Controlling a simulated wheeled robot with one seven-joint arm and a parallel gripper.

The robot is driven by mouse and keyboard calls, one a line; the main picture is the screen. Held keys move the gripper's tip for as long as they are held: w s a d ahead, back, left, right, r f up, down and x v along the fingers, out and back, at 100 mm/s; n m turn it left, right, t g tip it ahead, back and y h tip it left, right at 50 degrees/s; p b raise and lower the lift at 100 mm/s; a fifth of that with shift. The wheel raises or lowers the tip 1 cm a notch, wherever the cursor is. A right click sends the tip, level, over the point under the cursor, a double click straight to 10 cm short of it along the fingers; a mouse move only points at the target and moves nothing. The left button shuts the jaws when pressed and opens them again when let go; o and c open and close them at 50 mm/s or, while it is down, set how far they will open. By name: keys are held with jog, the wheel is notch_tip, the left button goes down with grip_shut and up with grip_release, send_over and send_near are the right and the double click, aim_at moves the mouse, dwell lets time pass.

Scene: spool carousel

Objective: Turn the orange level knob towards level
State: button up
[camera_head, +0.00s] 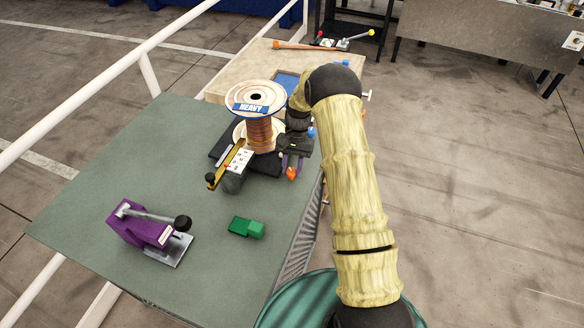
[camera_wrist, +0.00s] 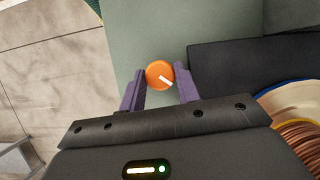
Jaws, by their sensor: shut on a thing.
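The orange level knob (camera_wrist: 160,74) is between the two purple fingers of my gripper (camera_wrist: 162,82) in the wrist view. Its white mark points to the lower right in that view. In the head view the orange knob (camera_head: 291,174) shows just below the fingers of my gripper (camera_head: 293,160), at the right edge of the green table. My gripper is shut on the knob. The copper wire spool (camera_head: 258,134), labelled HEAVY, stands upright on a black base left of my gripper. A level gauge's reading cannot be made out.
A purple clamp device (camera_head: 142,226) and a green block (camera_head: 246,228) stand on the green table (camera_head: 85,215). A beige bench (camera_head: 245,68) adjoins behind.

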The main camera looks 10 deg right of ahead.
jog(key=shift+w+r, duration=0.1)
jog(key=o, duration=0.7)
jog(key=b+v, duration=0.4)
jog(key=v, duration=1.3)
jog(key=shift+r, duration=0.15)
jog(key=s+a+n+t+h, duration=0.2)
jog(key=s+n+t, duration=0.3)
jog(key=s, duration=2.4)
jog(key=shift+a+f+n+t, duration=0.45)
jog(key=shift+a+t, duration=0.1)
jog(key=shift+t, duration=0.25)
